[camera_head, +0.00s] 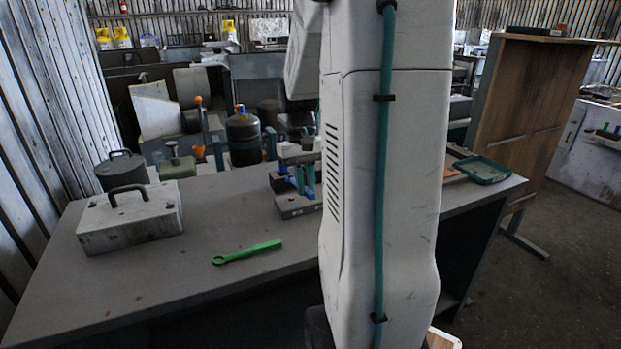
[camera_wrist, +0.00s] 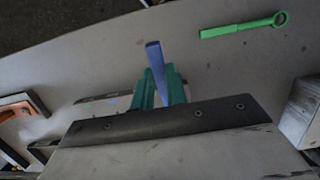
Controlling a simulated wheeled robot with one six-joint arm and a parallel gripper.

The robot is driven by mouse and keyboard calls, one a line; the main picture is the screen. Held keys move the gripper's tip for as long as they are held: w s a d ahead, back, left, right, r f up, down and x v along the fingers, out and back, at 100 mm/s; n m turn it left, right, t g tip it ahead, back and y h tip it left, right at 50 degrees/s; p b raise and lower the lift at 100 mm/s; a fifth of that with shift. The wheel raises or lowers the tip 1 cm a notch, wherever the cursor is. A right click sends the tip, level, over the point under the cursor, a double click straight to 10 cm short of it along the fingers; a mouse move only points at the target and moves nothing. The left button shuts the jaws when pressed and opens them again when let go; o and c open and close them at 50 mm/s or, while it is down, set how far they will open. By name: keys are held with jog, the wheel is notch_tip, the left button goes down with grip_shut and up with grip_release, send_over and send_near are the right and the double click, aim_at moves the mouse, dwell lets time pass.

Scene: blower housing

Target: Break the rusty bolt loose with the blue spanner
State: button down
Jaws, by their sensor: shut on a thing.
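My gripper (camera_wrist: 160,82) has teal fingers, shut on the blue spanner (camera_wrist: 155,58). The spanner sticks out beyond the fingers in the wrist view. In the head view my gripper (camera_head: 304,180) is low over the workbench, partly behind my arm, with a bit of blue (camera_head: 281,185) beside it. A grey block-like part (camera_head: 296,208), perhaps the blower housing, sits below the gripper. I cannot make out the rusty bolt in either view. I cannot tell whether the spanner touches anything.
A green ring spanner (camera_head: 246,253) lies on the workbench (camera_head: 190,275), left of the gripper; it also shows in the wrist view (camera_wrist: 243,26). A white toolbox (camera_head: 132,222) stands at the left. A green tray (camera_head: 482,171) lies at the right end.

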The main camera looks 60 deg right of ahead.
jog(key=shift+f, duration=2.6)
jog(key=w+a+m, duration=0.2)
jog(key=m, duration=0.1)
jog(key=w+a+m, duration=0.1)
jog(key=m, duration=0.1)
jog(key=shift+w+a+t+y, duration=0.15)
jog(key=shift+a+t+y, duration=0.1)
jog(key=shift+t+y, duration=0.05)
jog(key=shift+f, duration=0.1)
jog(key=shift+f, duration=0.3)
